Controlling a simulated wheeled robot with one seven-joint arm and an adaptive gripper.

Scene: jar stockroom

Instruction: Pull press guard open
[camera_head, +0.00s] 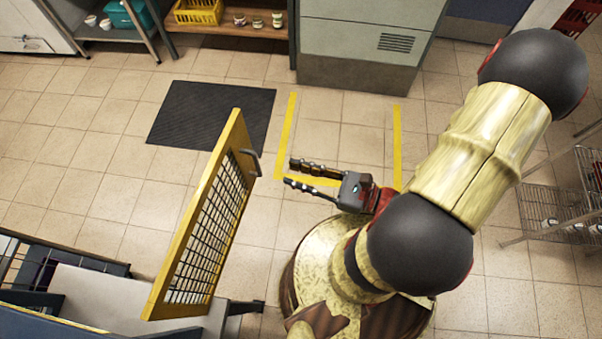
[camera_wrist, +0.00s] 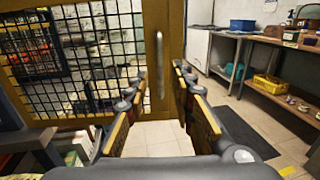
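The press guard (camera_head: 194,213) is a yellow-framed panel with black mesh, at the left of centre in the head view, standing out from the machine at the lower left. A metal bar handle (camera_head: 251,164) sits near its far edge, on the side facing my gripper. My gripper (camera_head: 289,173) is open and empty, its two fingers pointing at the handle with a small gap in front of the tips. In the wrist view the guard (camera_wrist: 151,20) fills the upper left, and its upright handle (camera_wrist: 160,65) appears between the fingers, beyond them. The guard's hinge side is unclear.
The machine's pale bench top (camera_head: 100,293) and a rack are at the lower left. A dark floor mat (camera_head: 212,115) lies beyond the guard. Yellow tape (camera_head: 397,150) marks clear floor before a grey cabinet (camera_head: 362,50). A wire shelf (camera_head: 545,215) stands at right.

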